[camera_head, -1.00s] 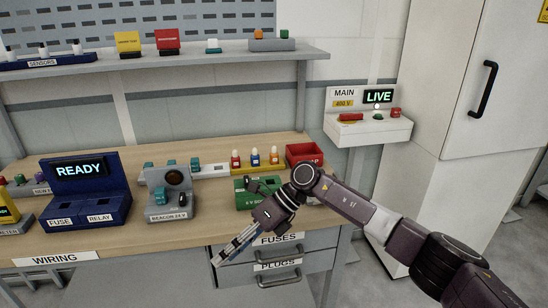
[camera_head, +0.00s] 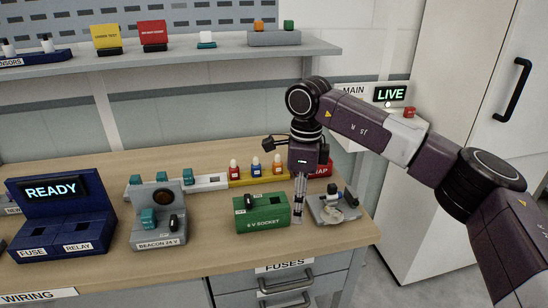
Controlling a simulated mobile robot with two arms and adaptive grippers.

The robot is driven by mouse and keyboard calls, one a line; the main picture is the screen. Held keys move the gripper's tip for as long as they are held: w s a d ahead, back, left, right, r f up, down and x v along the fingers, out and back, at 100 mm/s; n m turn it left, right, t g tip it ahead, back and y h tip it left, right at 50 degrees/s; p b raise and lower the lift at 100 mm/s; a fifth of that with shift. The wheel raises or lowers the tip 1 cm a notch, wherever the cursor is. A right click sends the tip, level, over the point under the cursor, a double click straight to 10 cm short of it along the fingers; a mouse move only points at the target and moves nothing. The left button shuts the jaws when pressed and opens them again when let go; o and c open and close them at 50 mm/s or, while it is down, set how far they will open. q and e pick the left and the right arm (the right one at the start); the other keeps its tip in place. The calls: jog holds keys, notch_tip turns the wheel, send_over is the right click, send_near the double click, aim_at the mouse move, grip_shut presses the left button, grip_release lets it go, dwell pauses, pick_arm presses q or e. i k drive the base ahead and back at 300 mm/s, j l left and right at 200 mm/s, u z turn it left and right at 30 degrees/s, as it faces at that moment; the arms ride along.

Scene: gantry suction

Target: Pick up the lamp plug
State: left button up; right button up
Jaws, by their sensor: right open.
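No part in view can be read as the lamp plug. The green 6 V SOCKET box (camera_head: 262,219) stands on the bench with a dark upright piece (camera_head: 250,202) on its top left. Right of it is a small grey fixture (camera_head: 326,216) with a dark knob and a pale round part. My right gripper (camera_head: 299,220) points straight down between the green box and the grey fixture. Its fingers are open, with nothing seen between them. I cannot tell whether the fingertips touch the bench. My left gripper is out of view.
The BEACON 24 V unit (camera_head: 159,224) and blue READY station (camera_head: 60,215) stand to the left. Small coloured bottles (camera_head: 256,167) and a red SCRAP bin (camera_head: 322,170) are behind my gripper. The MAIN panel reads LIVE (camera_head: 390,94). The front bench strip is clear.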

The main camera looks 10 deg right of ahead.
aim_at(276, 166)
jog(key=i, duration=1)
